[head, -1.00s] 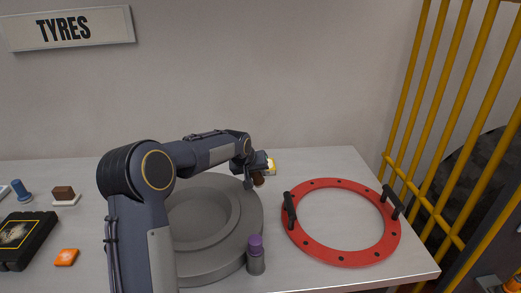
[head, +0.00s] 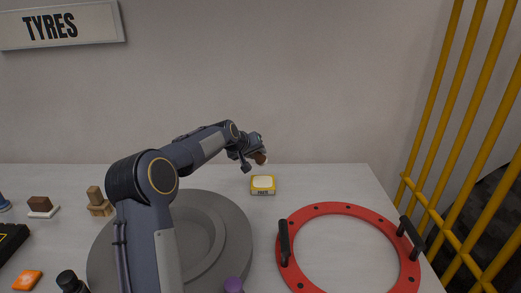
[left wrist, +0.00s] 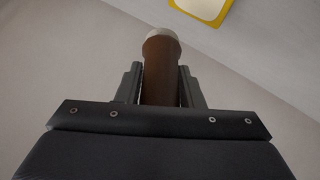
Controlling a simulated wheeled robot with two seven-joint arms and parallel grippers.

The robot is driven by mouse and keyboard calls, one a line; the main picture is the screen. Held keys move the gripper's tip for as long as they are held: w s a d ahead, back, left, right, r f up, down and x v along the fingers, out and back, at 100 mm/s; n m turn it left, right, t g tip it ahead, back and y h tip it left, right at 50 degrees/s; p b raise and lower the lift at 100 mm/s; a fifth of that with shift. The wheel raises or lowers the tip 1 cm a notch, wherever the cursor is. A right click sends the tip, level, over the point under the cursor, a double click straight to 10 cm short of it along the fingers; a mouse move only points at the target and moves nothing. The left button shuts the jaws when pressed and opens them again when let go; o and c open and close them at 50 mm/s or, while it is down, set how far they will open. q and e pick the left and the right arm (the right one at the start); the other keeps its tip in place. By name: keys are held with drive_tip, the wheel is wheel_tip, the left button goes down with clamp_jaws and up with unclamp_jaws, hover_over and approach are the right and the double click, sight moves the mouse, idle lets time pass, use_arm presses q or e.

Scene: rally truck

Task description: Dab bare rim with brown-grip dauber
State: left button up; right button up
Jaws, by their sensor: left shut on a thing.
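My left gripper (head: 250,158) is shut on the dauber (head: 261,158), above the back of the table. In the left wrist view the dauber (left wrist: 161,70) stands out between the two fingers, with a brown grip and a pale round tip. The yellow tin (head: 263,186) with a cream top sits on the table below the gripper; its edge also shows in the left wrist view (left wrist: 207,9), apart from the dauber. The grey round rim (head: 235,219) lies flat on the table, partly hidden by my left arm. My right gripper is not in view.
A red ring (head: 342,208) with two black handles lies at the right. A wooden block piece (head: 99,203), a brown-and-white block (head: 41,206) and an orange piece (head: 27,280) are at the left. Yellow bars (head: 440,120) rise at the right.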

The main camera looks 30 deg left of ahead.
use_arm(q)
drive_tip(key=shift+f+b, duration=2.25)
drive_tip(key=shift+f, duration=0.75)
drive_tip(key=shift+f+b, duration=0.5)
drive_tip(key=shift+f, duration=0.25)
drive_tip(key=shift+r+p, duration=2.65)
drive_tip(key=shift+r, duration=0.95)
drive_tip(key=shift+f, duration=0.1)
